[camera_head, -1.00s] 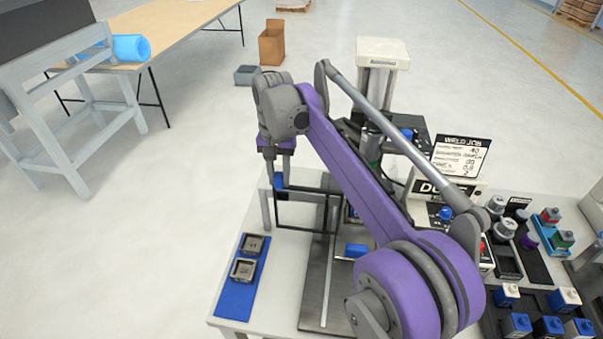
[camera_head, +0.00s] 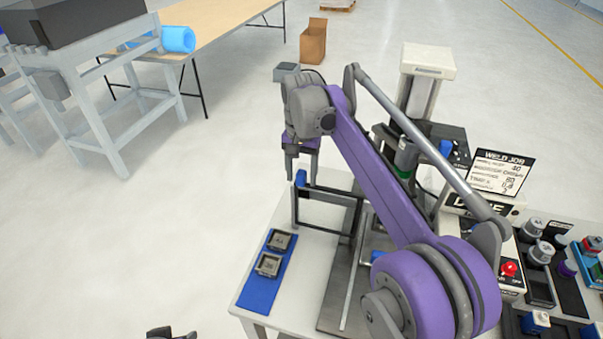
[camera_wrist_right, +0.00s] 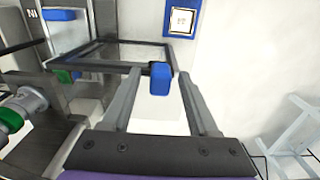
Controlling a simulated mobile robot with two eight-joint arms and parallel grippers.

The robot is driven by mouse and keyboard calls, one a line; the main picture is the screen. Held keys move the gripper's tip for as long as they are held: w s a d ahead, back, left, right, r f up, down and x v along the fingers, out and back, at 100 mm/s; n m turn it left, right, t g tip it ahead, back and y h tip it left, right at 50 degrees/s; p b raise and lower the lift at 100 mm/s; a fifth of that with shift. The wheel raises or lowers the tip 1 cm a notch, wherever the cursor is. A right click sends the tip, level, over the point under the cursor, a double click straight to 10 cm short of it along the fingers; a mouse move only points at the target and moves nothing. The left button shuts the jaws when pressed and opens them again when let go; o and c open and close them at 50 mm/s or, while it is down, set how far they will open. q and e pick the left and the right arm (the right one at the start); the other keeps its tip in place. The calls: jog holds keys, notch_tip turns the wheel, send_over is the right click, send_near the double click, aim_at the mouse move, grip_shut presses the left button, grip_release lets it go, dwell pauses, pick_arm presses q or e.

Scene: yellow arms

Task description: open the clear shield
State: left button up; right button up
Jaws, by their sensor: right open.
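The clear shield (camera_head: 326,197) is a see-through panel in a dark frame, standing at the left side of the welding machine. Its blue handle (camera_head: 301,178) sits at the upper left corner of the frame. My right gripper (camera_head: 302,179) points down at the handle, fingers apart. In the right wrist view, the blue handle (camera_wrist_right: 160,80) lies between the two open fingers with gaps showing on both sides, and the dark shield frame (camera_wrist_right: 120,66) is just beyond. A dark piece at the bottom edge, probably my left gripper (camera_head: 171,333), is cut off.
A blue mat (camera_head: 258,293) with two square metal parts (camera_head: 269,264) lies left of the machine. The weld job sign (camera_head: 499,172), a red button (camera_head: 509,269) and several caps and blocks stand to the right. Open floor lies left of the table.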

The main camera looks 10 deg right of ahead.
pick_arm(q)
jog(key=r+p, duration=0.1)
jog(key=w+r, duration=0.1)
jog(key=shift+w+r+p, duration=0.2)
jog(key=shift+r+p, duration=0.1)
jog(key=shift+p, duration=0.05)
pick_arm(e)
notch_tip(320, 180, up, 11)
jog(key=shift+s+f, duration=0.1)
jog(key=s+d+f+n+t, duration=0.3)
jog(key=s+f+n+t, duration=0.3)
jog(key=s+f, duration=1.5)
jog(key=s, duration=0.4)
jog(key=shift+s+f, duration=0.3)
jog(key=shift+f, duration=0.1)
